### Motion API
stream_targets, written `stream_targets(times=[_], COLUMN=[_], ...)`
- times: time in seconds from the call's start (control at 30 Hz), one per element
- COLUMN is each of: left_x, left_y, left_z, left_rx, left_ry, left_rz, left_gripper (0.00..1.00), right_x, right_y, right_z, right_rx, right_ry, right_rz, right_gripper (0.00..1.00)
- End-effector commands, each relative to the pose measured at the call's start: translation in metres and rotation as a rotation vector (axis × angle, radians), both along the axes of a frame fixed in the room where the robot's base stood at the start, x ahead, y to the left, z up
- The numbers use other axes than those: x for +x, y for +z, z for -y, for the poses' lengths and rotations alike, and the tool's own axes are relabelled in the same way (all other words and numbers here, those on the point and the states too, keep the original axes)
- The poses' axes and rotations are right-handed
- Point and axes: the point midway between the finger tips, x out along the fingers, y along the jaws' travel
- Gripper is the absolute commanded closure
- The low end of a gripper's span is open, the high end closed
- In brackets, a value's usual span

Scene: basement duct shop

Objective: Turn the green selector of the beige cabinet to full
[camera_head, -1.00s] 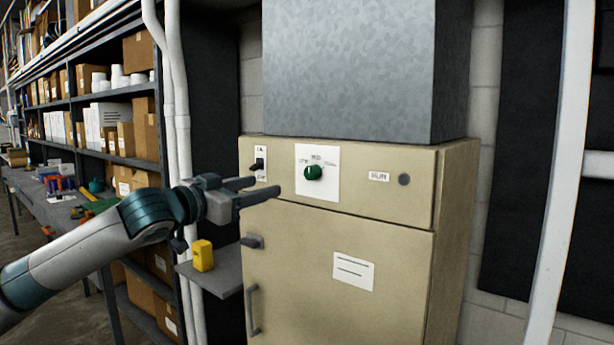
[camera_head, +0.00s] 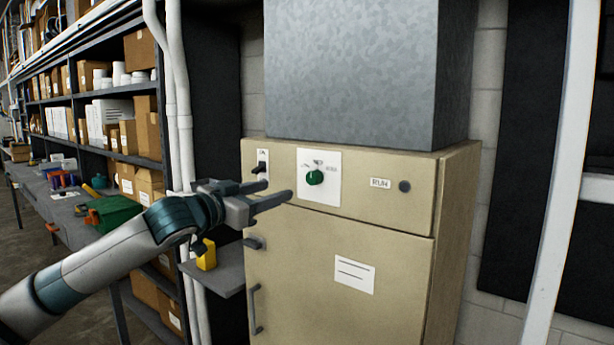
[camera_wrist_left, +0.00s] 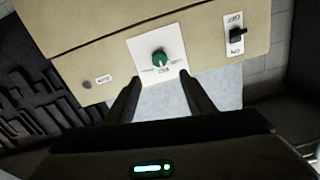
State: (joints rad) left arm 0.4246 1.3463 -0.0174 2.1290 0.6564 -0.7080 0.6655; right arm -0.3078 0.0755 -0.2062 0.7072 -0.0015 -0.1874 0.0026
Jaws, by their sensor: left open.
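The beige cabinet (camera_head: 300,255) stands in the middle of the head view. Its green selector (camera_head: 314,177) is a round knob on a white plate in the upper panel; the print around it is too small to read surely. In the left wrist view the selector (camera_wrist_left: 160,59) shows beyond the fingers, between their tips. My left gripper (camera_head: 281,191) is open and empty, in front of the panel and to the left of the selector, apart from it. It also shows in the left wrist view (camera_wrist_left: 163,84). My right gripper is not in view.
A black toggle switch (camera_head: 259,167) is left of the selector. A RUN label (camera_head: 380,183) and dark round button (camera_head: 404,186) are to its right. A door handle (camera_head: 255,308) sticks out lower down. A yellow object (camera_head: 206,254) stands on a small grey shelf (camera_head: 222,279).

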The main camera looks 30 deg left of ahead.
Motion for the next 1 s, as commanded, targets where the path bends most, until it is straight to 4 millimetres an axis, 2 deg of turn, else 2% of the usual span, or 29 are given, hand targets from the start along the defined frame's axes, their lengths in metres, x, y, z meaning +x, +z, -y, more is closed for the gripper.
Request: stream_targets(times=[0.27, 0.8, 1.0], left_x=[0.024, 0.114, 0.134], left_y=[0.004, 0.004, 0.002], left_z=[0.002, 0.008, 0.009], left_rx=[-0.003, -0.001, -0.001], left_ry=[-0.001, -0.001, -0.001], left_rz=[0.001, -0.001, -0.001], left_gripper=[0.51, 0.51, 0.51], right_x=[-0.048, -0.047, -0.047], right_y=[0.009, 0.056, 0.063], right_z=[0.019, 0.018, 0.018], right_rx=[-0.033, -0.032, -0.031], right_ry=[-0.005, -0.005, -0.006], right_rz=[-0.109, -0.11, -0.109], right_gripper=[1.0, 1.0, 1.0])
